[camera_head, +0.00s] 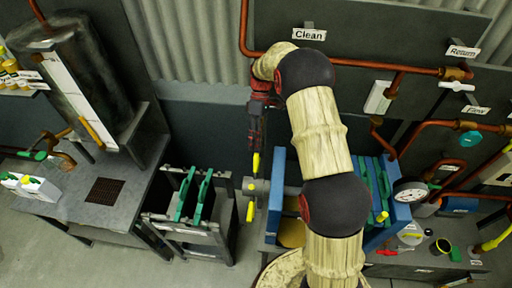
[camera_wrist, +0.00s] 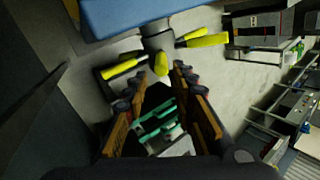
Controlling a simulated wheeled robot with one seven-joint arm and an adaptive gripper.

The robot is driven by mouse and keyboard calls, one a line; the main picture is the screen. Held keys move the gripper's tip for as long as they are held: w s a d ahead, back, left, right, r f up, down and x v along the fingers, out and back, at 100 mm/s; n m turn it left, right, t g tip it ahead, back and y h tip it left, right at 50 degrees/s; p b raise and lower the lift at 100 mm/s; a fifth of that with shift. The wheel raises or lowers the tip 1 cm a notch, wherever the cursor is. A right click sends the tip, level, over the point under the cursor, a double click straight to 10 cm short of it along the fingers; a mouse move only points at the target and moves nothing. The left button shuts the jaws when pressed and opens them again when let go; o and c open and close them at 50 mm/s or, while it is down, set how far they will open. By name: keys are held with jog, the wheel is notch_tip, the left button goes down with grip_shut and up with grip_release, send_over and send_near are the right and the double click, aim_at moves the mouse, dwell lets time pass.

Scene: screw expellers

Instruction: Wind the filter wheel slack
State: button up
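The filter wheel is a grey hub (camera_head: 257,187) with yellow-tipped spokes, at the left end of the blue filter press frame (camera_head: 276,200). In the wrist view the hub (camera_wrist: 157,40) shows below the blue frame (camera_wrist: 150,14), with yellow handles (camera_wrist: 125,67) pointing left, right and toward me. My gripper (camera_head: 256,142) hangs above the wheel in the head view, close to its upper yellow handle (camera_head: 256,163). In the wrist view my gripper (camera_wrist: 153,92) has its fingers apart. The nearest yellow handle (camera_wrist: 161,64) lies just beyond the fingertips, and I see no clear contact.
A cart (camera_head: 190,238) with green-handled plates stands left of the press. A grey bench (camera_head: 95,205) is farther left. Copper pipes, a gauge (camera_head: 410,191) and a panel with signs lie to the right. My arm hides much of the press.

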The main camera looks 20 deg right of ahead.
jog(key=r, duration=0.1)
jog(key=r+t+b, duration=0.1)
jog(key=r, duration=0.1)
jog(key=shift+s+r+t, duration=0.25)
jog(key=shift+s+t, duration=0.05)
jog(key=shift+s, duration=0.1)
jog(key=c, duration=0.4)
jog(key=shift+w+d+r+n+t, duration=0.1)
jog(key=shift+w+d+n+t, duration=0.15)
jog(key=shift+t, duration=0.35)
jog(key=shift+c, duration=0.3)
jog(key=w+t, duration=0.1)
jog(key=w+d+f+n+t, duration=0.1)
jog(key=w, duration=0.1)
jog(key=w+f+n+t+h, duration=0.1)
jog(key=shift+w+d+f+n, duration=0.15)
jog(key=shift+w+n, duration=0.1)
jog(key=shift+w, duration=0.05)
grip_shut()
notch_tip(320, 180, down, 14)
jog(key=shift+a+r+t, duration=0.2)
jog(key=shift+a+t, duration=0.1)
jog(key=shift+a, duration=0.05)
jog(key=shift+w+f, duration=0.1)
jog(key=shift+w, duration=0.05)
